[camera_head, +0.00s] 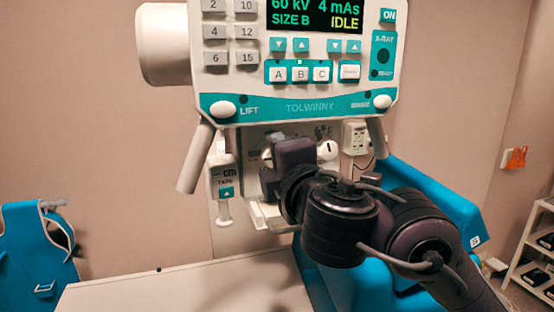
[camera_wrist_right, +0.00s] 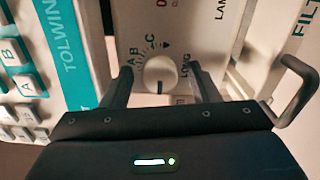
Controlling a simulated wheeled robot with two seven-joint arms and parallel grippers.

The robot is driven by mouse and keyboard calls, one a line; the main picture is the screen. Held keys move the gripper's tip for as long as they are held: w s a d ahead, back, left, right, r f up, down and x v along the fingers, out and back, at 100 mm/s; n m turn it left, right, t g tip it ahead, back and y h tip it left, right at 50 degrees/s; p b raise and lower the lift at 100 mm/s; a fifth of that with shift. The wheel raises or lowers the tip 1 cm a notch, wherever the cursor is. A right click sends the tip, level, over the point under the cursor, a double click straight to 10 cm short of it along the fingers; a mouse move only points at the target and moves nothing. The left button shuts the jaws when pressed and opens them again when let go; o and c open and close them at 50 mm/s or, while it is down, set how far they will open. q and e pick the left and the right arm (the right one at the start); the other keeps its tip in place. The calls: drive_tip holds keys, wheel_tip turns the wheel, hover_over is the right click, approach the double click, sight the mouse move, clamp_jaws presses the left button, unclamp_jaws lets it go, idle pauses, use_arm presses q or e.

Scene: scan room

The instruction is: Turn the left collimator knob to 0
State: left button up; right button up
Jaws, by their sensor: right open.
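The collimator (camera_head: 255,140) hangs under the X-ray control panel. My right gripper reaches its left front in the head view, where my dark wrist largely hides the left knob (camera_head: 267,156). In the right wrist view, a round white knob (camera_wrist_right: 160,73) with a dark pointer line lies between the fingers of my right gripper (camera_wrist_right: 162,86). The fingers are open, with a visible gap on both sides of the knob. Letters around it include B and C, and LONG is beside it. The right knob (camera_head: 328,151) is uncovered in the head view. My left gripper is not in view.
The control panel (camera_head: 290,107) sits just above my right wrist, with two handles hanging beside it. A tape unit (camera_head: 225,178) is left of the collimator. A pale tabletop (camera_head: 190,285) lies below. Blue padded equipment (camera_head: 425,190) stands behind my right arm.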

drive_tip(key=p+v, duration=0.3)
drive_tip(key=v, duration=0.4)
drive_tip(key=shift+s, duration=0.35)
drive_tip(key=shift+d, duration=0.1)
